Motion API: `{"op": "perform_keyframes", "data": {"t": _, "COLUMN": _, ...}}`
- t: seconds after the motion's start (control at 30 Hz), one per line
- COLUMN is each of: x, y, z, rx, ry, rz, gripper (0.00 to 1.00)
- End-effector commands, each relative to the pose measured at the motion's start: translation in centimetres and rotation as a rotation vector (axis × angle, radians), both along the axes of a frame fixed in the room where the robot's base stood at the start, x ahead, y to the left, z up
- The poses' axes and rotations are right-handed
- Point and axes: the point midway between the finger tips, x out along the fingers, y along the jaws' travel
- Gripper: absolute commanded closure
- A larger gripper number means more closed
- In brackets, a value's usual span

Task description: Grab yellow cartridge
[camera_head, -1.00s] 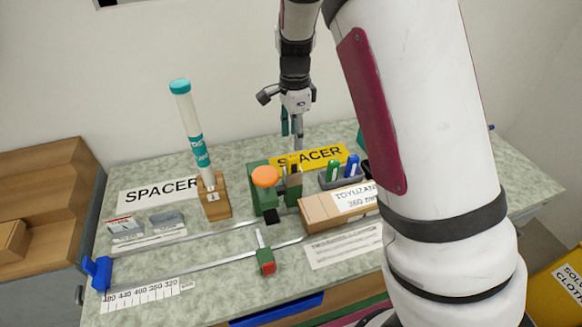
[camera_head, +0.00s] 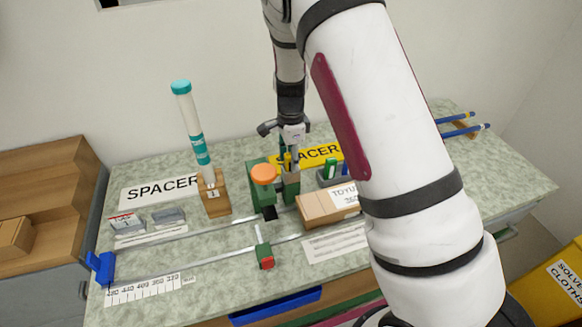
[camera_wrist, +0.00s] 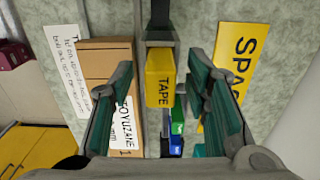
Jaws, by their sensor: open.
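The yellow cartridge (camera_wrist: 160,78), marked TAPE, stands between the two teal finger pads of my gripper (camera_wrist: 162,66) in the wrist view. The jaws are open, with a gap visible on each side of it. Only a small bit of yellow (camera_head: 287,160) shows there beside the fingers; the rest is hidden.
A cardboard box (camera_head: 322,208) lies close in front, right of the fixture. A holder with a green and a blue item (camera_wrist: 177,130) is near the gripper. A yellow SPACER label (camera_head: 318,154) lies behind. A tall white tube (camera_head: 190,120) leans in a wooden stand at left.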

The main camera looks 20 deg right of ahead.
Motion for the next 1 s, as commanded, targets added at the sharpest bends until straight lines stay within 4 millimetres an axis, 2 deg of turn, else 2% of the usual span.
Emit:
{"op": "perform_keyframes", "data": {"t": 0.03, "x": 0.0, "y": 0.0, "z": 0.0, "rx": 0.000, "ry": 0.000, "rz": 0.000, "gripper": 0.57}}
{"op": "perform_keyframes", "data": {"t": 0.2, "x": 0.0, "y": 0.0, "z": 0.0, "rx": 0.000, "ry": 0.000, "rz": 0.000, "gripper": 0.95}}
{"op": "perform_keyframes", "data": {"t": 0.23, "x": 0.0, "y": 0.0, "z": 0.0, "rx": 0.000, "ry": 0.000, "rz": 0.000, "gripper": 1.00}}
{"op": "perform_keyframes", "data": {"t": 0.53, "x": 0.0, "y": 0.0, "z": 0.1, "rx": 0.000, "ry": 0.000, "rz": 0.000, "gripper": 1.00}}
{"op": "perform_keyframes", "data": {"t": 0.67, "x": 0.1, "y": 0.0, "z": 0.9, "rx": 0.000, "ry": -0.001, "rz": 0.001, "gripper": 1.00}}
{"op": "perform_keyframes", "data": {"t": 1.0, "x": 0.2, "y": 0.0, "z": 7.0, "rx": 0.001, "ry": -0.004, "rz": 0.001, "gripper": 1.00}}
